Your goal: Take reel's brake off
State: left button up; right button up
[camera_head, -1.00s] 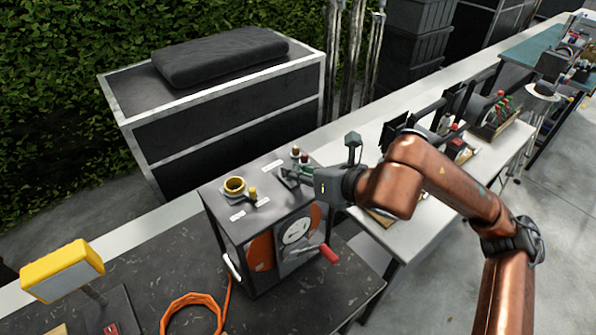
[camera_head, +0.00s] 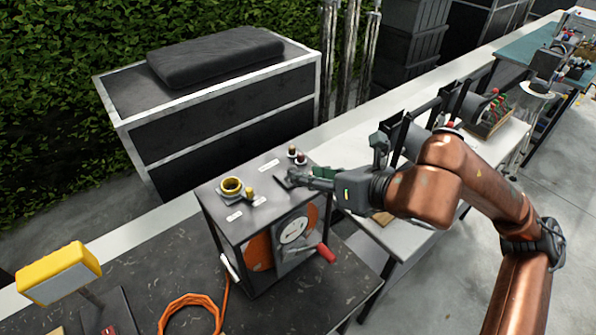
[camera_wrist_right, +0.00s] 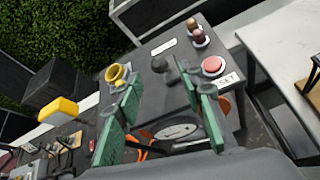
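The reel box (camera_head: 232,222) stands on the dark table, with an orange reel (camera_head: 260,250), a pale round dial and a red-handled crank (camera_head: 325,252) on its front. Its top carries a yellow ring (camera_head: 231,186), small knobs, and, in the wrist view, a red button (camera_wrist_right: 213,65) beside a "SET" label. My right gripper (camera_head: 290,178) reaches over the top from the right. Its green-padded fingers (camera_wrist_right: 160,112) are apart, with nothing visibly held. My left gripper is out of view.
A yellow lamp (camera_head: 58,272) and coiled orange cable (camera_head: 190,308) lie to the left. A grey case with a black cushion (camera_head: 215,57) stands behind. A pale table (camera_head: 405,238) with equipment lies under my right arm.

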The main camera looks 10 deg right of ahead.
jog(key=v, duration=0.5)
jog(key=shift+s+d+r, duration=0.1)
jog(key=shift+s+r, duration=0.05)
jog(key=shift+s, duration=0.05)
